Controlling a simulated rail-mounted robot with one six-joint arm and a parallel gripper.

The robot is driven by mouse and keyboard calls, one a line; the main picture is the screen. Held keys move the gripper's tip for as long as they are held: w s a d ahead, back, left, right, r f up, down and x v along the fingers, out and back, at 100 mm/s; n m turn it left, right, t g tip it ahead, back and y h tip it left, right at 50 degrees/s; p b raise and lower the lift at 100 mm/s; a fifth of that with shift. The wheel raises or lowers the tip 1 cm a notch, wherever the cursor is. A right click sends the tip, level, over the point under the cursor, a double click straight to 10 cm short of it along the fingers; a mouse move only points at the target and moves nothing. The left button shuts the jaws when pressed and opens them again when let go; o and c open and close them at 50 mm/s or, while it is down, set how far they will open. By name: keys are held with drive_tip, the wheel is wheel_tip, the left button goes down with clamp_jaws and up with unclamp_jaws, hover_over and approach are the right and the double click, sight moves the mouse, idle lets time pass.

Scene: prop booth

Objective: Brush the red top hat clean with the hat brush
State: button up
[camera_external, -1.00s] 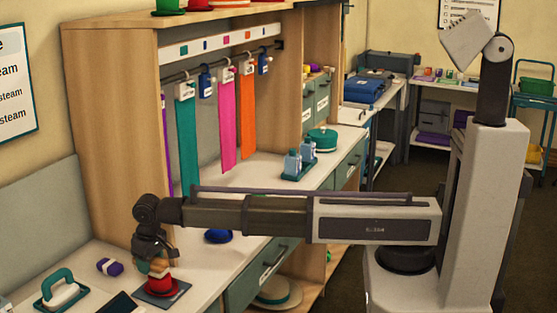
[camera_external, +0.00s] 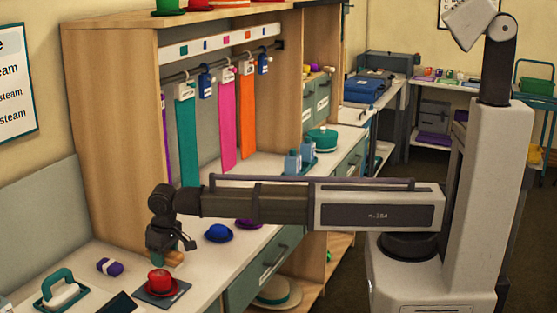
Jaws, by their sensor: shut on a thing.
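The red top hat (camera_external: 160,279) stands upright on a dark square mat (camera_external: 178,297) on the counter at the lower left. The brush appears to be apart from the hat, though the exact gap is hard to tell. The hat's surface is too small to show any dust.
A purple roll (camera_external: 110,267), a teal-handled steamer iron (camera_external: 62,290) and a dark tablet (camera_external: 118,304) lie left of the mat. Ribbons (camera_external: 187,140) hang behind.

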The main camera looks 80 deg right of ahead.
drive_tip(key=shift+r+p, duration=1.5)
drive_tip(key=shift+r, duration=0.35)
